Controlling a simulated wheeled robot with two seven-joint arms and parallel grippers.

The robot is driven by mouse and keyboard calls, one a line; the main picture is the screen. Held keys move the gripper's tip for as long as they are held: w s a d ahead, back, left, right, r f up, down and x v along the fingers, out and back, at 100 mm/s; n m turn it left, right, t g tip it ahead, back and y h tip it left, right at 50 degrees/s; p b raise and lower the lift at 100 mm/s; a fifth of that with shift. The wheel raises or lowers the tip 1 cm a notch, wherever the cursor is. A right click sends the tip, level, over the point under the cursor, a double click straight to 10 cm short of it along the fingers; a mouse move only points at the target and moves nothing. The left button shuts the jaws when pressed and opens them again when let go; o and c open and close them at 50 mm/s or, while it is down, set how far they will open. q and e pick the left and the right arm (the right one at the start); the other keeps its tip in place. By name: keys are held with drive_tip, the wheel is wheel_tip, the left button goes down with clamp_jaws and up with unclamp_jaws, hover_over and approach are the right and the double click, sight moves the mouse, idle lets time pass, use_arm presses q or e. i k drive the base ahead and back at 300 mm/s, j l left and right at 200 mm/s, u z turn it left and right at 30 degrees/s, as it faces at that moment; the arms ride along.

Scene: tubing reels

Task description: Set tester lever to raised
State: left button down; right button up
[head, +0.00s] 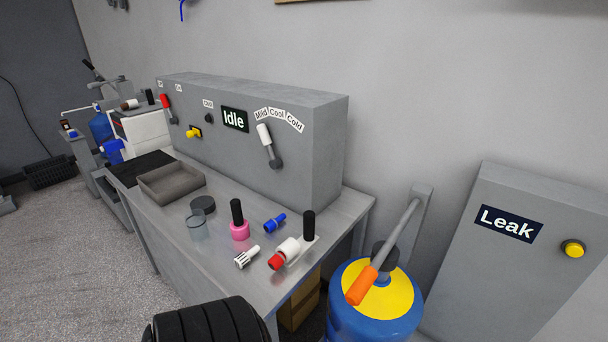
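A lever with an orange grip (361,286) stands beside a grey panel with the sign Leak (511,223); this looks like the tester. Its grey bar (399,233) runs from an upright bracket (421,200) at the wall down toward me. The grip end appears in front of the yellow top of a blue drum (375,323). I cannot tell from this one view whether the bar touches the black cap (385,253) on the drum. A yellow button (572,249) sits on the panel's right. Neither of my grippers is in view.
A metal table (225,262) left of the drum holds a grey tray (171,182), several small fittings and a grey box (318,150) with the sign Idle and a white lever (264,136). A black ribbed round thing (205,322) shows at the bottom.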

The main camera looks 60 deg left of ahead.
sight(385, 256)
drive_tip(key=u, duration=1.15)
drive_tip(key=k+z, duration=0.35)
drive_tip(key=k+l+z, duration=0.15)
drive_tip(key=z, duration=0.2)
drive_tip(key=k+l+z, duration=0.35)
drive_tip(key=i+j, duration=0.1)
